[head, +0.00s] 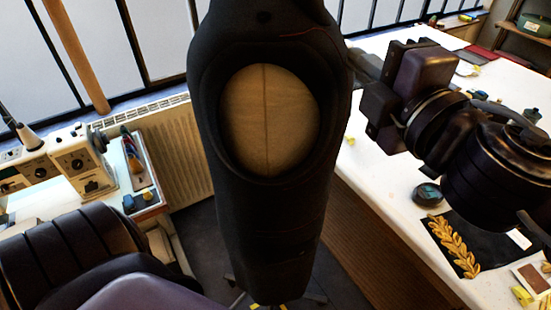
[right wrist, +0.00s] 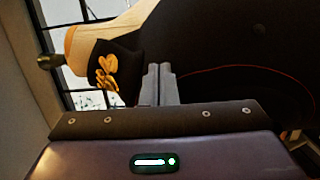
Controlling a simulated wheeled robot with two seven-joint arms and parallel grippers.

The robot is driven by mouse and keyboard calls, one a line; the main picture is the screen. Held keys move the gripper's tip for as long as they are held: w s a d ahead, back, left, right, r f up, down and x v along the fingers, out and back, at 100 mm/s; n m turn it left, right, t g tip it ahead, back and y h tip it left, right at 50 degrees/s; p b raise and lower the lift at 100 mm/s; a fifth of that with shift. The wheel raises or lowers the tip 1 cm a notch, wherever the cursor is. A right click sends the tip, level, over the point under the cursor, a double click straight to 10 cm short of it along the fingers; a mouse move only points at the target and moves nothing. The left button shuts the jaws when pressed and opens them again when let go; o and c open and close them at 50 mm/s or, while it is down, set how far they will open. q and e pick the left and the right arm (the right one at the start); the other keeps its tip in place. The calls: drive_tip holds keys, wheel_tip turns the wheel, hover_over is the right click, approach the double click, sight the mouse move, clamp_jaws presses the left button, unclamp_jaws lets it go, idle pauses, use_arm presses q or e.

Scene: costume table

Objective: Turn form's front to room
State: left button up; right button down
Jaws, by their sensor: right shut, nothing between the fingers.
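The dress form (head: 270,215) stands upright in the middle of the head view, in a black garment. A large oval opening in the garment shows tan cloth (head: 268,120) with a vertical seam, facing me. In the right wrist view the black garment (right wrist: 235,60) fills the right side, with a cream part and a black band with gold embroidery (right wrist: 104,72) at upper left. My right gripper (head: 362,68) is shut and empty at the form's upper right side; its fingers also show in the right wrist view (right wrist: 156,72). Contact is unclear. My left gripper is out of view.
A white table (head: 385,180) runs along the right with a gold-leaf embroidered black cloth (head: 460,245) and a dark round item (head: 428,194). A sewing machine (head: 75,160) stands at left. A radiator (head: 165,150) and windows are behind.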

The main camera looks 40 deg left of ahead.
sight(300, 76)
drive_tip(key=shift+s+a+m+t+h, duration=0.25)
drive_tip(key=shift+s+a+t, duration=0.1)
drive_tip(key=shift+s, duration=0.25)
drive_tip(key=shift+s+a+m+t+h, duration=0.15)
drive_tip(key=shift+s+a+m+t, duration=0.15)
drive_tip(key=shift+s, duration=0.3)
drive_tip(key=shift+d, duration=0.1)
drive_tip(key=shift+w, duration=0.1)
drive_tip(key=s+a+t+h, duration=0.1)
drive_tip(key=s+a+m+t+h+b, duration=0.1)
drive_tip(key=s, duration=0.1)
drive_tip(key=s+a+m+t, duration=0.1)
drive_tip(key=s, duration=0.1)
drive_tip(key=shift+a+m+h, duration=0.25)
drive_tip(key=shift+h, duration=0.15)
drive_tip(key=shift+a, duration=0.1)
drive_tip(key=shift+w+f+b, duration=0.1)
drive_tip(key=shift+w+b, duration=0.05)
drive_tip(key=shift+b, duration=0.15)
